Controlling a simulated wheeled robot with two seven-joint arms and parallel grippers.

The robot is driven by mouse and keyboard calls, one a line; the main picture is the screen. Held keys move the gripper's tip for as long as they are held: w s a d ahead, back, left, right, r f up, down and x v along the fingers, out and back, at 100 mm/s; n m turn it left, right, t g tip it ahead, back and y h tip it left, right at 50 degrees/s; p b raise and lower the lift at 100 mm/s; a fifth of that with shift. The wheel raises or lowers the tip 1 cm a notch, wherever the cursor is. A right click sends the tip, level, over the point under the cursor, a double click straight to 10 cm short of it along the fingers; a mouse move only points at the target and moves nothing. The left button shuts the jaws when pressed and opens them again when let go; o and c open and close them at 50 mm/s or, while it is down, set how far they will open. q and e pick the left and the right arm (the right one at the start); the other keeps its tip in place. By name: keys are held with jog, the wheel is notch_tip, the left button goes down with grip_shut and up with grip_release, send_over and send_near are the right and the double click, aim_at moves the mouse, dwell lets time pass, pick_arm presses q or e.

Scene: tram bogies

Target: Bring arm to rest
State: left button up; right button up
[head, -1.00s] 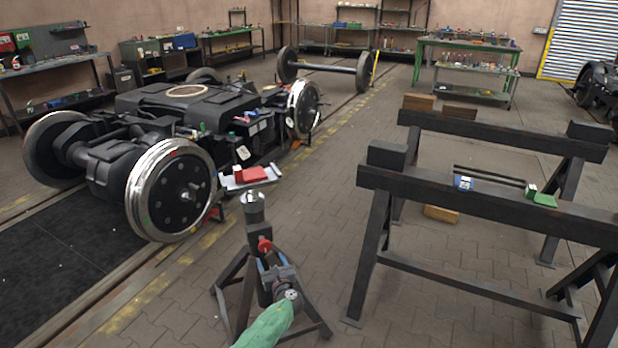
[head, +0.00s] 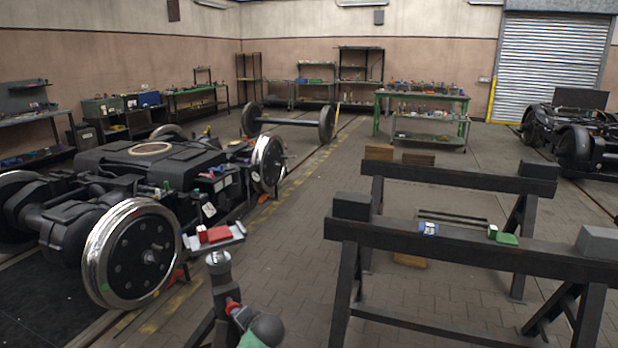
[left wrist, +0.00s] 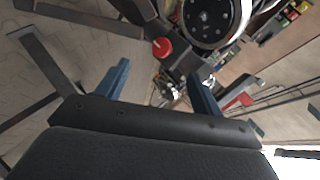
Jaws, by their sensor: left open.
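My left arm (head: 258,337) shows at the bottom of the head view, with a green sleeve and a dark rounded joint, beside a dark jack stand (head: 221,283). In the left wrist view my left gripper (left wrist: 162,78) has its two blue fingers spread apart, with no object held between them. The red knob (left wrist: 162,47) of the stand shows beyond the fingers. The same red knob (head: 232,306) is close to the arm in the head view; I cannot tell whether they touch. My right gripper is not in view.
A bogie (head: 150,165) with shiny wheels stands at left. A small tray (head: 222,240) with a red block is above the stand. Paved floor lies between.

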pick_arm(q)
jog(key=s+d+r+n+g+h+p, duration=0.1)
jog(key=s+d+r+n+g+h, duration=0.2)
jog(key=s, duration=1.1)
jog(key=s+d+r+h+p, duration=0.1)
jog(key=s+d+h, duration=0.3)
jog(key=s, duration=1.1)
jog(key=s+a+f+g, duration=0.1)
jog(key=s+f, duration=0.3)
jog(key=s, duration=0.6)
jog(key=s+f+n+g+h+p, duration=0.1)
jog(key=s+f, duration=0.3)
jog(key=s, duration=0.6)
jog(key=shift+a+f+g, duration=0.15)
jog(key=shift+a+g, duration=0.25)
jog(key=shift+g, duration=0.4)
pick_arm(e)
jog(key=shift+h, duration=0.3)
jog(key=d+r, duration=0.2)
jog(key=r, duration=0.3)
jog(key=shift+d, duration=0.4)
pick_arm(q)
jog(key=shift+n, duration=0.3)
